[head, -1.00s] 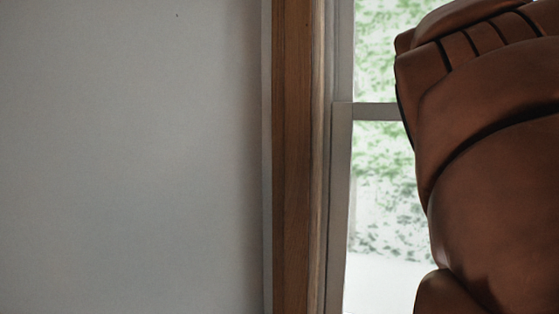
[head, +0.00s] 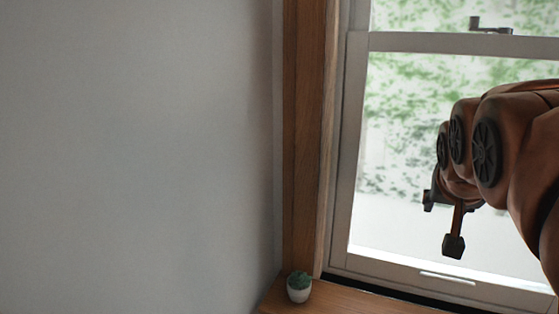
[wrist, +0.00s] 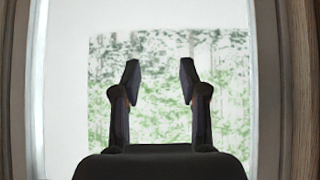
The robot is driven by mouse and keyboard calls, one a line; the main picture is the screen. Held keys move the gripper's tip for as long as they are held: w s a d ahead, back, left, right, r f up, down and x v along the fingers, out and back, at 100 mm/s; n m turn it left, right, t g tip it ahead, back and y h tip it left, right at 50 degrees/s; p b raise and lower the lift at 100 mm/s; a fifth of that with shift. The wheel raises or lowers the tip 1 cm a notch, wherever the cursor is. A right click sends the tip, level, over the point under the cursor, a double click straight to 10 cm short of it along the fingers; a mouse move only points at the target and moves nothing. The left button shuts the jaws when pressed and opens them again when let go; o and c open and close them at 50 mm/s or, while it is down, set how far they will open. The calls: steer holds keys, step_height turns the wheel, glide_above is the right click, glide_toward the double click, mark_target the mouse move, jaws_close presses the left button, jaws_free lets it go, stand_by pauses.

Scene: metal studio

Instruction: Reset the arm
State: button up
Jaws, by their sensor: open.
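My gripper (head: 440,224) is at the right of the head view, at the end of my copper-brown arm, in front of the window. In the wrist view my gripper (wrist: 157,82) shows two dark fingers standing apart, with nothing between them. The window and its green-and-white outdoor view lie behind the fingers. The gripper touches nothing that I can see.
The window (head: 356,150) has a pale frame and a wooden side trim (head: 304,140). A small potted plant (head: 299,287) stands on the wooden sill (head: 350,300) at the bottom. A plain grey wall (head: 130,150) fills the left, with nothing in front of it.

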steer(key=s+a+f+n+g+y, duration=0.1)
steer(key=s+a+f+g, duration=0.2)
steer(key=s+f, duration=0.45)
steer(key=s+a+f+n+g+y, duration=0.1)
steer(key=s+a+f+g+y, duration=0.2)
steer(key=f, duration=0.7)
steer(key=s+a+f+n+g, duration=0.25)
steer(key=s+f, duration=0.25)
steer(key=s, duration=0.3)
steer(key=s+a+f+n+g, duration=0.1)
steer(key=s+a+f+g, duration=0.2)
steer(key=s+f, duration=0.35)
step_height(320, 180, up, 16)
steer(key=t+p, duration=0.1)
steer(key=p, duration=1.2)
steer(key=shift+s+d+f, duration=0.2)
steer(key=shift+s+d, duration=0.05)
steer(key=shift+s, duration=0.05)
steer(key=shift+d+m+t, duration=0.15)
steer(key=shift+m+t, duration=0.1)
steer(key=shift+m, duration=0.1)
